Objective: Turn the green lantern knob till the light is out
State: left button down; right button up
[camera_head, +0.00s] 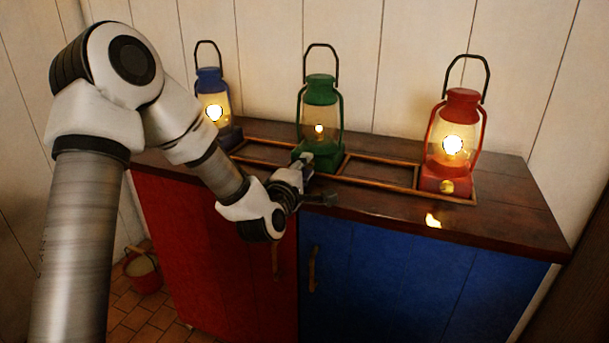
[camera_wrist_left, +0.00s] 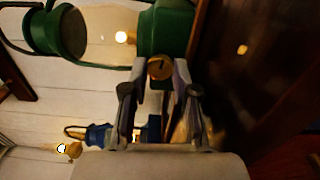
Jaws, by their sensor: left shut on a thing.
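The green lantern (camera_head: 319,92) stands upright in the middle of the wooden rack on the counter. Its flame is lit and looks smaller than those of the other two lanterns. In the left wrist view the green lantern's base (camera_wrist_left: 168,28) shows at the top, with its round brass knob (camera_wrist_left: 160,68) between my fingertips. My left gripper (camera_head: 304,163) reaches the front of the lantern's base; in the left wrist view the gripper (camera_wrist_left: 160,72) is shut on the knob. In the head view the knob is hidden by the gripper. My right gripper is not in view.
A lit blue lantern (camera_head: 211,82) stands to the left and a lit red lantern (camera_head: 461,120) with a brass knob to the right. The wooden rack (camera_head: 380,170) has low rails. The counter's front right (camera_head: 500,218) is clear. A red bucket (camera_head: 146,278) stands on the floor.

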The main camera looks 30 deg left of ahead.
pick_arm(q)
jog(key=n+b, duration=0.1)
jog(key=n, duration=0.1)
jog(key=n+b, duration=0.2)
jog(key=n, duration=0.1)
jog(key=shift+f+n, duration=0.25)
jog(key=shift+n, duration=0.05)
jog(key=n+b, duration=0.3)
jog(key=n, duration=0.1)
jog(key=n+b, duration=0.3)
jog(key=n, duration=0.2)
jog(key=n+b, duration=0.2)
jog(key=n, duration=0.1)
jog(key=shift+r+n, duration=0.1)
jog(key=shift+n, duration=0.3)
jog(key=shift+n+b, duration=0.5)
jog(key=shift+b, duration=0.05)
jog(key=shift+r, duration=0.1)
jog(key=c, duration=1.2)
grip_release()
